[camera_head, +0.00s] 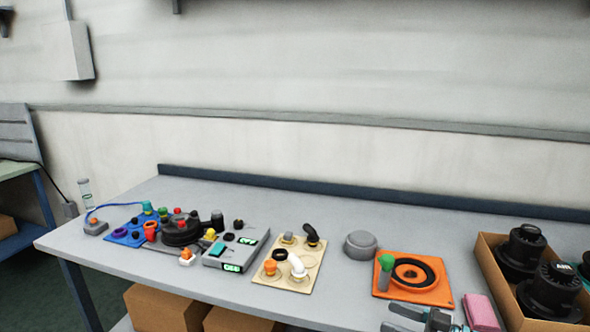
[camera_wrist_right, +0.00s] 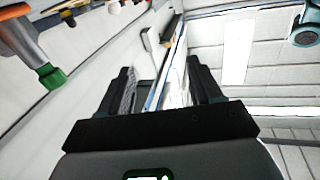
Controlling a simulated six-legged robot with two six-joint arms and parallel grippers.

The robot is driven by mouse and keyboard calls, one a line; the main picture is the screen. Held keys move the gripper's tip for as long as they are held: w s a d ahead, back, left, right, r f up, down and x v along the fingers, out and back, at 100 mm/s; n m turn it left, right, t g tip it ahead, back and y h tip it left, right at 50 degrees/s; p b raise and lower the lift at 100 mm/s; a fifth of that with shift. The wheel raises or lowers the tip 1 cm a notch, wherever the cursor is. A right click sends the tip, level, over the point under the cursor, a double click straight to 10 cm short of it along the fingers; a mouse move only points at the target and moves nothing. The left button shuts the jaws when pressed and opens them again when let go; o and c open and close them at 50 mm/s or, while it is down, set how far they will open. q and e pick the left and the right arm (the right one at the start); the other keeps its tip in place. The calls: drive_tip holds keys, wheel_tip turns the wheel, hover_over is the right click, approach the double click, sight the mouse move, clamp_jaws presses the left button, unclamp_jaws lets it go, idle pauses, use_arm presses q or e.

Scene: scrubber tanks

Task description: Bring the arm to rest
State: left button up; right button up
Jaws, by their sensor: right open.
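My right gripper (camera_head: 422,316) shows at the bottom right of the head view, in front of the orange plate and partly cut off by the lower edge. In the right wrist view its two dark fingers (camera_wrist_right: 163,85) stand apart with a clear gap, and I see nothing held between them. My left gripper is not in view.
A grey workbench (camera_head: 340,292) holds an orange plate (camera_head: 440,298) with a green-topped post (camera_head: 386,262), a pink block (camera_head: 481,312), a beige board (camera_head: 262,263) and a grey box (camera_head: 222,263). A cardboard box (camera_head: 484,252) with black parts stands right.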

drive_tip(key=s+a+f+m+t+h, duration=0.1)
drive_tip(key=s+a+f+m+h, duration=0.15)
drive_tip(key=a+f+m, duration=0.45)
drive_tip(key=s+a+f+m+h, duration=0.25)
drive_tip(key=a+f+m, duration=0.2)
drive_tip(key=f, duration=0.55)
drive_tip(key=s+d+f+m+g+h, duration=0.1)
drive_tip(key=s+f+g+h, duration=0.2)
drive_tip(key=s, duration=0.9)
drive_tip(key=s+f+m+g+h, duration=0.1)
drive_tip(key=s+f+g+h, duration=0.2)
drive_tip(key=s+f+g, duration=0.3)
drive_tip(key=s+f, duration=0.4)
drive_tip(key=s, duration=0.2)
drive_tip(key=shift+s+d+f+g+h+p, duration=0.3)
drive_tip(key=shift+s+d+f+g+h, duration=0.05)
drive_tip(key=shift+d+f+g+h, duration=0.05)
